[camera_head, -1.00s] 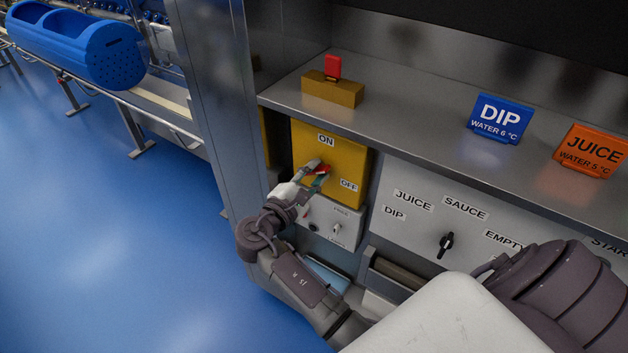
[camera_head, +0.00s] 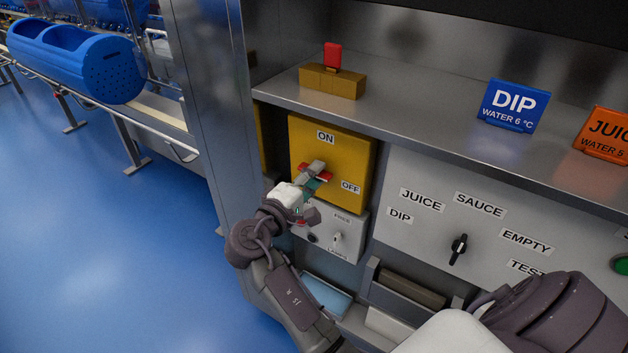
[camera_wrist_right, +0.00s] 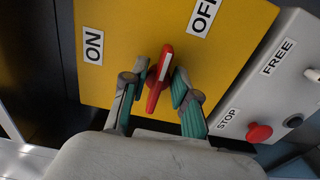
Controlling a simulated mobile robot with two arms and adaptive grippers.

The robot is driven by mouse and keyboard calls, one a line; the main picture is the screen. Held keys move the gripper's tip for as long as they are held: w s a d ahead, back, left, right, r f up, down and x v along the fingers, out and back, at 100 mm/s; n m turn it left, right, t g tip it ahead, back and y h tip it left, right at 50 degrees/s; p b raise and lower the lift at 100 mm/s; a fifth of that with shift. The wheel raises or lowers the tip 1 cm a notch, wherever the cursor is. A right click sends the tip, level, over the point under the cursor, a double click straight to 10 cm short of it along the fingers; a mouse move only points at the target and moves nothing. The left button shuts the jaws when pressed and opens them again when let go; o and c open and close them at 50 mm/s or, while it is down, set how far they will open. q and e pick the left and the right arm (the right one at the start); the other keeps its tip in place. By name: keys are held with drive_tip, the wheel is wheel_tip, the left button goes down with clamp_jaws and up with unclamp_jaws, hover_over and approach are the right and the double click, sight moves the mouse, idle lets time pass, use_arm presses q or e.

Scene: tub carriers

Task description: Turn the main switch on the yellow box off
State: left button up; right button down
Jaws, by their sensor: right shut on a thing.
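The yellow box (camera_head: 357,150) stands under the steel shelf, with an ON label at its top and an OFF label at its lower right. Its red main switch (camera_wrist_right: 153,98) is a bar handle with a white stripe at one end. In the right wrist view the striped end points between the two labels, nearer OFF. My right gripper (camera_wrist_right: 160,76) is shut on this handle, one finger on each side. In the head view the right gripper (camera_head: 315,173) covers the middle of the switch. My left gripper is not in view.
Below the yellow box is a grey box (camera_head: 350,222) with a small switch and a red STOP button (camera_wrist_right: 259,132). A grey panel (camera_head: 410,170) with a black knob (camera_head: 458,247) is to the right. A steel post (camera_head: 215,100) stands to the left.

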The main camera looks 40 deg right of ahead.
idle(0.4)
drive_tip(key=c, duration=0.9)
unclamp_jaws()
